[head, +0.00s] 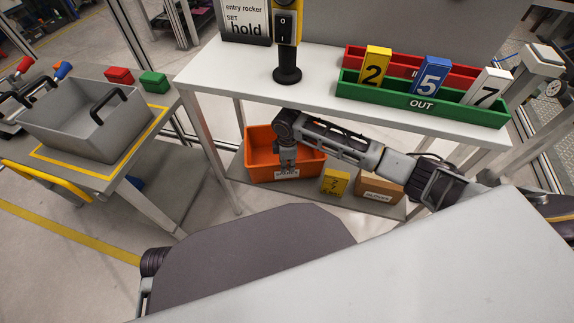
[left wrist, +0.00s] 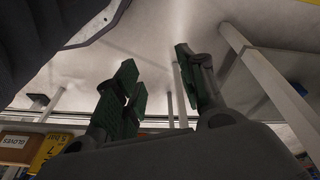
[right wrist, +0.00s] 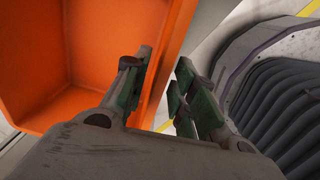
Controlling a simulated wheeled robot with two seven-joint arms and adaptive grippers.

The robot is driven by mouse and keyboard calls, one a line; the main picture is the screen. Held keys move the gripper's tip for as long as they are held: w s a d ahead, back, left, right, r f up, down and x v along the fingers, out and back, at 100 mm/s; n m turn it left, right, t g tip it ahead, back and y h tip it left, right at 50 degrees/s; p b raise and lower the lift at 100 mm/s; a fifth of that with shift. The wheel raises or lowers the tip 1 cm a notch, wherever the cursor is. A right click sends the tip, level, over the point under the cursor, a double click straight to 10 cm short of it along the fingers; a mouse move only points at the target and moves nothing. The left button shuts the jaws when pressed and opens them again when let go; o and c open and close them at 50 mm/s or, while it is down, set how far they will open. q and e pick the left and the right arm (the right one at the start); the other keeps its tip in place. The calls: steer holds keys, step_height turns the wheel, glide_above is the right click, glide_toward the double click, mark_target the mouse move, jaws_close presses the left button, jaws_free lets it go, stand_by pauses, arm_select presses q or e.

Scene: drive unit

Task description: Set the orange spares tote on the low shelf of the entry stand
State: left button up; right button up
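The orange spares tote (head: 258,167) sits upright on the grey low shelf (head: 312,198) of the white entry stand (head: 228,72), toward the shelf's left end. My right gripper (head: 287,168) reaches down at the tote's front wall. In the right wrist view my right gripper (right wrist: 163,90) has its fingers apart, one inside the tote (right wrist: 105,50) and one outside. The tote's wall runs between them, with a gap to the outer finger. My left gripper (left wrist: 160,85) is open and empty in the left wrist view, below a pale surface. It is not seen in the head view.
A yellow box (head: 335,183) and a brown carton (head: 379,190) stand right of the tote on the shelf. The stand's top holds a green OUT rack (head: 385,98), a red rack (head: 400,63) and a rocker switch post (head: 286,45). A grey bin (head: 75,128) stands on the left table.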

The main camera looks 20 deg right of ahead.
arm_select(q)
steer(key=shift+s+a+f+p, duration=0.1)
steer(key=shift+f+p, duration=0.15)
steer(key=shift+f, duration=0.3)
steer(key=shift+s+a+f+p, duration=0.1)
steer(key=shift+f+p, duration=0.1)
steer(key=shift+f, duration=0.3)
arm_select(e)
step_height(320, 180, up, 3)
steer(key=shift+s+r, duration=0.1)
steer(key=shift+r, duration=0.05)
arm_select(q)
steer(key=shift+w+r, duration=0.1)
steer(key=shift+r, duration=0.05)
arm_select(e)
steer(key=shift+a, duration=0.1)
